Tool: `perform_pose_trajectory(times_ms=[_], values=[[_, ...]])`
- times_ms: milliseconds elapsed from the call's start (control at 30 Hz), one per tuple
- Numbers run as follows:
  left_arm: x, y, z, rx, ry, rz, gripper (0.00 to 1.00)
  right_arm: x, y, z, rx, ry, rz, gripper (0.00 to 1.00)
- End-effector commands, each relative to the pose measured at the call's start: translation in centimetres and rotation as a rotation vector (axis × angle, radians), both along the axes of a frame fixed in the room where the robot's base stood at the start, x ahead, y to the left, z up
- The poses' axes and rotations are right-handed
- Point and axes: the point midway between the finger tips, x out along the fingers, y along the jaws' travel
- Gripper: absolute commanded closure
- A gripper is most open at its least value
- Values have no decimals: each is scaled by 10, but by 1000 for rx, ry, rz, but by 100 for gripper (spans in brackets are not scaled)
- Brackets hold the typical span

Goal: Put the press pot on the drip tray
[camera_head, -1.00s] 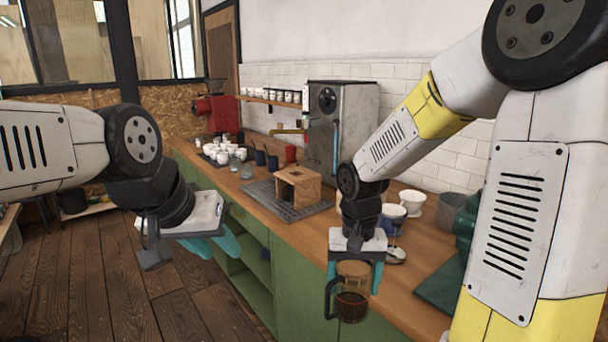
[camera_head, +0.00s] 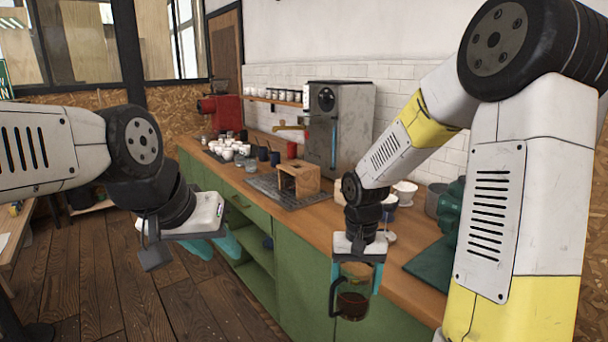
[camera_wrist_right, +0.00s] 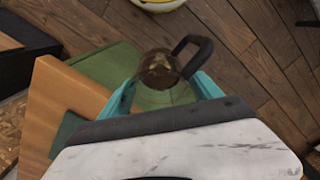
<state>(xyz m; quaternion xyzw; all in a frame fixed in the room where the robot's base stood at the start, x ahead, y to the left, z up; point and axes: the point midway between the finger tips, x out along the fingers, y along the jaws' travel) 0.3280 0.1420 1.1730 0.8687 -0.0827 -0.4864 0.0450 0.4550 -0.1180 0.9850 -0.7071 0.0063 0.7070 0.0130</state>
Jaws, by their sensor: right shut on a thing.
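The press pot (camera_head: 352,304) is a glass jug with dark liquid, a tan band and a black handle on its left side in the head view. My right gripper (camera_head: 355,274) is shut on its upper part and holds it upright in front of the green cabinet. The pot (camera_wrist_right: 160,72) also shows between the teal fingers in the right wrist view. The drip tray (camera_head: 264,184) is a dark ribbed plate on the counter before the grey machine, beyond my right gripper. My left gripper (camera_head: 213,244) is open and empty in front of the cabinets.
A wooden box (camera_head: 306,182) stands on the drip tray and covers part of it. White cups (camera_head: 228,150) and dark cups stand to the tray's left. The grey machine (camera_head: 341,127) is behind it.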

Motion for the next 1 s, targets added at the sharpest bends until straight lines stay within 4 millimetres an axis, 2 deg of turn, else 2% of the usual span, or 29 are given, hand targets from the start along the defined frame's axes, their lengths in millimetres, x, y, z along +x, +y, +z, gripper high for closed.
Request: perform_pose_trajectory(times_ms=[300,500,667,1000], values=[[0,0,0,0,1,0,64,42,-21,-51,-1,3,12,90],[0,0,0,0,1,0,64,62,-35,-82,-8,1,24,90],[0,0,0,0,1,0,64,66,-38,-87,-9,-2,27,90],[0,0,0,0,1,0,64,63,-35,-83,-10,-2,28,90]])
